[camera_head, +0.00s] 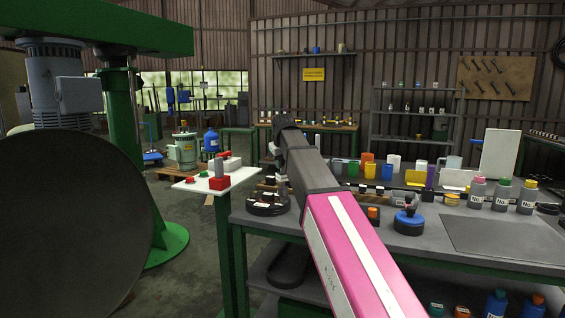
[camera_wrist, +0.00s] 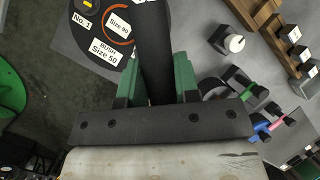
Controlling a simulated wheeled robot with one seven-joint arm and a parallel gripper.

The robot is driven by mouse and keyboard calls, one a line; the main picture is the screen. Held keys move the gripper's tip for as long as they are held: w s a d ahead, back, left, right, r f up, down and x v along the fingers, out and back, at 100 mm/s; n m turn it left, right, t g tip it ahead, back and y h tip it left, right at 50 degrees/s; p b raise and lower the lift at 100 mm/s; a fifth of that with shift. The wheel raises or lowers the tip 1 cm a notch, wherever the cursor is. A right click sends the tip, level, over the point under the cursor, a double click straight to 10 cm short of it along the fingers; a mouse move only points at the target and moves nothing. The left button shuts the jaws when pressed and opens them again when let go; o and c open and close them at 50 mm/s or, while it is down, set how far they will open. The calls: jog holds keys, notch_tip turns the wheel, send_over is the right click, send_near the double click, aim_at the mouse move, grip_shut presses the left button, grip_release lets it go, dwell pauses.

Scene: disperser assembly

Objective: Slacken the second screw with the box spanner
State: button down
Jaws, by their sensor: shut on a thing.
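My gripper (camera_wrist: 156,88) shows in the wrist view, its two green fingers shut on a dark cylindrical shaft, which I take to be the box spanner (camera_wrist: 153,45). The shaft runs upward in the picture beside a black round disc (camera_wrist: 82,22) with labels "No. 1", "Size 50" and "Size 90". I cannot tell whether the shaft touches the disc. In the head view the labelled black part (camera_head: 267,206) sits at the left end of the grey workbench (camera_head: 330,232), below the end of my arm. The second screw cannot be made out, and the spanner's far end is out of view.
In the head view a white-topped stand (camera_head: 216,180) with red parts is close on the left. Bottles (camera_head: 502,195) stand on the bench at right.

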jog(key=shift+f, duration=1.35)
jog(key=shift+n, duration=0.3)
jog(key=shift+n+g+y, duration=0.3)
jog(key=shift+n+y, duration=0.9)
jog(key=shift+n, duration=1.3)
jog(key=shift+n+g+y, duration=0.4)
jog(key=shift+n, duration=1)
jog(key=shift+n+g+y, duration=0.4)
jog(key=shift+n, duration=1)
jog(key=shift+s, duration=0.1)
jog(key=shift+m, duration=0.4)
jog(key=shift+r, duration=0.15)
jog(key=shift+r, duration=2.4)
